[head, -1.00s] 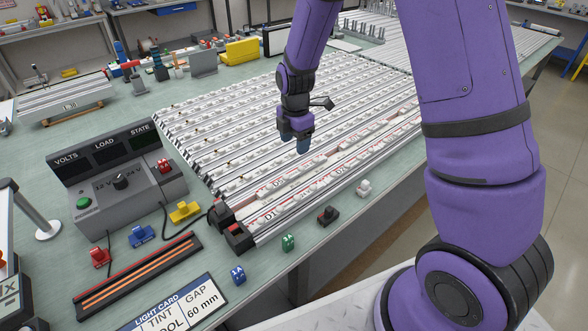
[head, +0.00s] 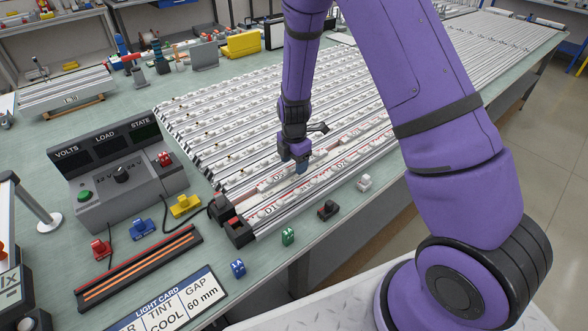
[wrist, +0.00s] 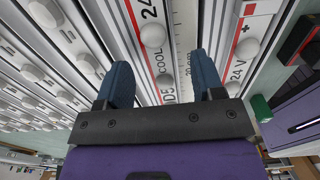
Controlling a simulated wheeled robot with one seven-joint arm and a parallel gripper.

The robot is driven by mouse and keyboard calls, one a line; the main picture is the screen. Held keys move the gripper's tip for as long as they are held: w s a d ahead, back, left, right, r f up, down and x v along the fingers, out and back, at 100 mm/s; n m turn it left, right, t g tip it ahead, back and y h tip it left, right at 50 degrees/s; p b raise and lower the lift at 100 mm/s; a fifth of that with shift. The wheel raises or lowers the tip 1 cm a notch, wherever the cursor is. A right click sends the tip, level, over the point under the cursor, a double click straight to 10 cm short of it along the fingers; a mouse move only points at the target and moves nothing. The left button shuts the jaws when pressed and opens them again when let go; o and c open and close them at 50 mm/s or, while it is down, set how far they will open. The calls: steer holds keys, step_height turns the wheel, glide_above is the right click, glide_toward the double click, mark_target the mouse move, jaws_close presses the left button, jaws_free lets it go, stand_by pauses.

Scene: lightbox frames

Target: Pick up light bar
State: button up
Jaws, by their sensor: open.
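Several long silver light bars with white domed lenses lie side by side on the bench; the nearest row (head: 270,208) carries red and black print. In the wrist view, a bar with a white label reading COOL (wrist: 160,68) runs between my two blue fingers. My gripper (head: 301,167) is over the front bars in the head view, pointing down. It shows open and empty in the wrist view (wrist: 161,72), with one finger on each side of that bar's label. Whether the fingertips touch the bar I cannot tell.
A grey power box (head: 118,170) with dials stands left of the bars. Black end blocks (head: 236,232) sit at their left end. Small green (head: 288,236), black (head: 327,209) and white (head: 364,182) pieces line the front edge. A light card (head: 180,300) lies at front left.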

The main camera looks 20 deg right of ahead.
steer(key=shift+f, duration=0.5)
steer(key=c, duration=1.1)
steer(key=shift+o, duration=0.2)
